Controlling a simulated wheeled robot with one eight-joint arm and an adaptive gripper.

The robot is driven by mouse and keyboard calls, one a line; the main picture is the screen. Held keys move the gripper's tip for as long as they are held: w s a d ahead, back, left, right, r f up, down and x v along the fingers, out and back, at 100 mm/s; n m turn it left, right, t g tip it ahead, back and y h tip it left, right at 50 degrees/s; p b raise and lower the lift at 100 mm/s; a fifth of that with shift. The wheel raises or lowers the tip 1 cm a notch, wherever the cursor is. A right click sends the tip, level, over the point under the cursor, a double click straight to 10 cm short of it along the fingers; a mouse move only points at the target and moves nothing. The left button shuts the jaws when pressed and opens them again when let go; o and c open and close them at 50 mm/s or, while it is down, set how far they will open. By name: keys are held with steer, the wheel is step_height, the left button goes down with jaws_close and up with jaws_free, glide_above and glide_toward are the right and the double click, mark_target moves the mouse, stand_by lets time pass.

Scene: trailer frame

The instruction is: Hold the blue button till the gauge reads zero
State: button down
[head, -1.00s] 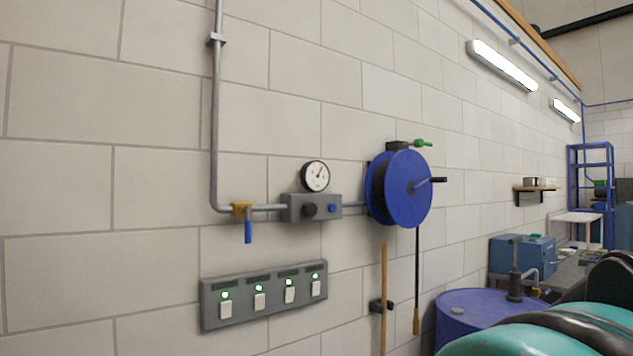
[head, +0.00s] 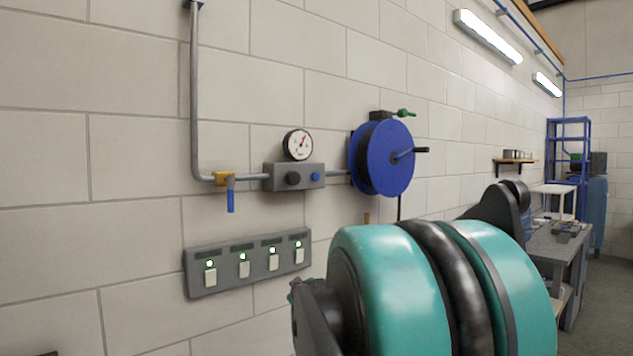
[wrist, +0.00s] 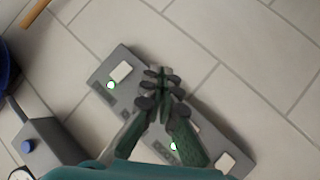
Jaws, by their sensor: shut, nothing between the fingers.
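The blue button (head: 315,176) is on the right of a small grey box (head: 274,170) on the wall, beside a dark knob (head: 293,178). It also shows in the wrist view, at lower left (wrist: 27,146). The round white gauge (head: 297,144) sits above the box. Its red needle points up and right, and its figures are too small to read. My gripper (wrist: 162,78) is shut and empty in the wrist view. Its fingertips show in front of the switch panel, apart from the button. In the head view my arm hides the gripper or most of it.
A grey panel (head: 204,290) with several white switches and green lights is below the box. A yellow valve with a blue lever (head: 231,200) is left of the box on a pipe (head: 194,100). A blue hose reel (head: 388,158) is close on the right. A workbench (head: 560,245) stands beyond.

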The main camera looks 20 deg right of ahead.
mark_target(316, 177)
steer(key=w+d+r+n+t+h, duration=0.1)
steer(key=d+r, duration=0.4)
steer(key=r, duration=0.5)
steer(key=w+d+r+n+t+h, duration=0.2)
steer(key=d+r+t+h, duration=0.1)
steer(key=r, duration=0.8)
steer(key=w+d+r+n+t+h, duration=0.1)
steer(key=d+r+n+t+h, duration=0.1)
steer(key=d+r+t, duration=0.2)
steer(key=d+r, duration=0.3)
steer(key=r, duration=0.4)
steer(key=shift+w+d+r+n, duration=0.15)
steer(key=shift+d+r+n, duration=0.05)
steer(key=shift+d+n, duration=0.1)
steer(key=shift+a, duration=0.1)
steer(key=shift+w+a, duration=0.35)
steer(key=shift+w, duration=1.1)
steer(key=shift+w+a, duration=0.4)
steer(key=shift+w, duration=1)
steer(key=shift+w+a, duration=0.35)
steer(key=shift+w, duration=1.1)
steer(key=shift+w, duration=0.15)
steer(key=shift+w+a, duration=0.15)
steer(key=shift+w, duration=0.1)
